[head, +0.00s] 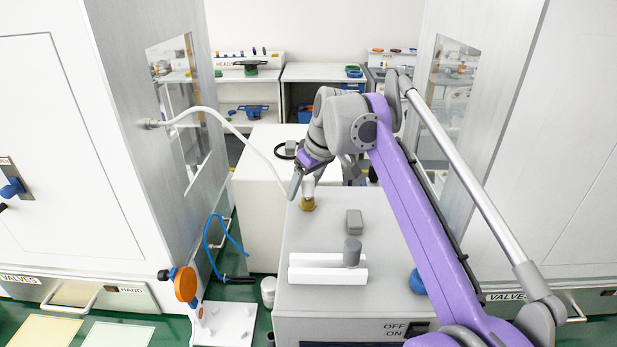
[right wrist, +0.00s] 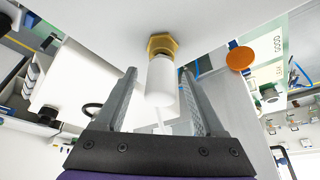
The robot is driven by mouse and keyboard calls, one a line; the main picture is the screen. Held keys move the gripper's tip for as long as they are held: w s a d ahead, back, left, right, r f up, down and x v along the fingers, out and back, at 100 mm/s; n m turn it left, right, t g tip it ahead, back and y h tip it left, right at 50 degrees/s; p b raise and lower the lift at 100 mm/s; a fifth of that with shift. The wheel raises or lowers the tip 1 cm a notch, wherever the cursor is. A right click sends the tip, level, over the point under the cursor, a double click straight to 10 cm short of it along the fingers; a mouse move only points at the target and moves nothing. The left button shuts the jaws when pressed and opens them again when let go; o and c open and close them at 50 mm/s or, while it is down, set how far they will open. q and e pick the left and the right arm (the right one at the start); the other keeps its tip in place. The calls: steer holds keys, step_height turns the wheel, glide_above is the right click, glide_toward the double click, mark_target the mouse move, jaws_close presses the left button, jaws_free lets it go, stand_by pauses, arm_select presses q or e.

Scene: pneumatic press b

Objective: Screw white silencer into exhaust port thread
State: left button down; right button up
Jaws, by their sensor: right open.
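The white silencer (head: 308,187) stands upright on the brass hex fitting of the exhaust port (head: 308,204), on the grey box top. In the right wrist view the white silencer (right wrist: 160,82) meets the brass fitting (right wrist: 162,43). How far it is threaded in cannot be seen. My right gripper (head: 309,178) reaches down over it. In the right wrist view my right gripper (right wrist: 158,76) is open, with one finger on each side of the silencer and visible gaps to both. My left gripper is not in view.
On the grey box (head: 325,235) stand a small grey block (head: 354,222), a white two-bar holder (head: 328,276) and a grey cylinder (head: 352,252). A white hose (head: 230,125) runs from the left cabinet toward the box. Tall cabinets flank both sides.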

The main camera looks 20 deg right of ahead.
steer(key=shift+w+f, duration=0.1)
steer(key=shift+f, duration=0.15)
jaws_close()
steer(key=m, duration=0.2)
steer(key=m+h, duration=0.1)
steer(key=m, duration=0.1)
steer(key=m+h, duration=0.1)
steer(key=shift+d+m, duration=0.25)
steer(key=shift+m, duration=0.15)
steer(key=m, duration=0.2)
steer(key=m+h, duration=0.1)
steer(key=m, duration=0.1)
steer(key=d+m+g+h, duration=0.1)
steer(key=m, duration=0.1)
steer(key=shift+c, duration=1.9)
jaws_free()
steer(key=shift+o, duration=0.3)
steer(key=shift+a, duration=0.1)
